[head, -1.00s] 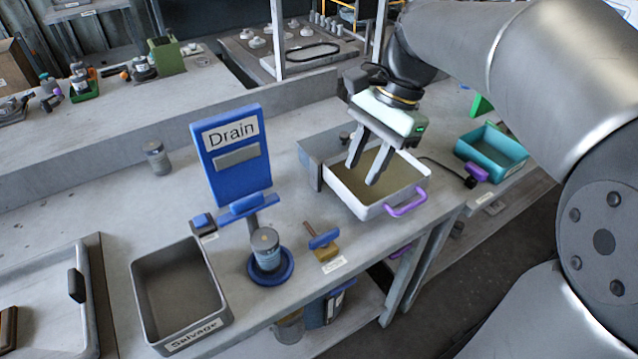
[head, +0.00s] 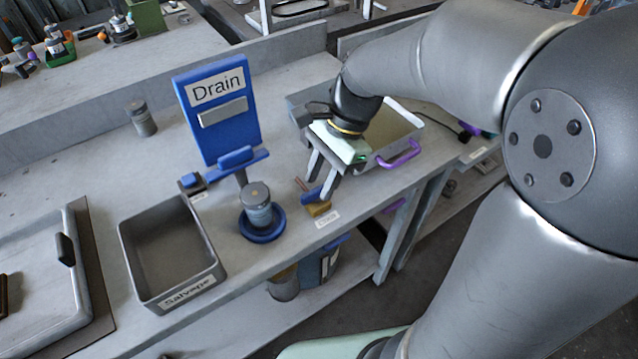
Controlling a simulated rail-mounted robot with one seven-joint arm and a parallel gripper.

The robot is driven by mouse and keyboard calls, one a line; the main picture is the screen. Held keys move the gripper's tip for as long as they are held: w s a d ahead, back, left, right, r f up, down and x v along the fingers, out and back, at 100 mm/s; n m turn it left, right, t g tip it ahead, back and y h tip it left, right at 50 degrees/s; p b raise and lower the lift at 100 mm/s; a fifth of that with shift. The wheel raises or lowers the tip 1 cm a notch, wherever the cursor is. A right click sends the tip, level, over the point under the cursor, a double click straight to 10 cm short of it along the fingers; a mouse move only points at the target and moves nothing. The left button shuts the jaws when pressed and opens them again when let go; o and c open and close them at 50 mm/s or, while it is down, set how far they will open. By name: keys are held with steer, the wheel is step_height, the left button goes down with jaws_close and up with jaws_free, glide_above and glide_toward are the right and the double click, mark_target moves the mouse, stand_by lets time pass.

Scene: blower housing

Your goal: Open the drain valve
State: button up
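The blue Drain board (head: 222,135) stands upright at the back of the bench, with a grey plate below its label. A blue bar-shaped handle (head: 237,157), which looks like the drain valve, sits at the board's foot, roughly crosswise. A grey canister (head: 257,205) stands below it in a blue round dish (head: 263,234). My gripper (head: 317,190) is open, its fingers pointing down, to the right of the canister and handle.
A grey Salvage bin (head: 168,250) stands left of the canister. A tray with a purple handle (head: 400,153) is behind my gripper, partly hidden by my arm. A small grey jar (head: 141,118) stands left of the board. The bench's front edge runs below the tool.

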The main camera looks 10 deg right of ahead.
steer(key=shift+x, duration=0.8)
jaws_close()
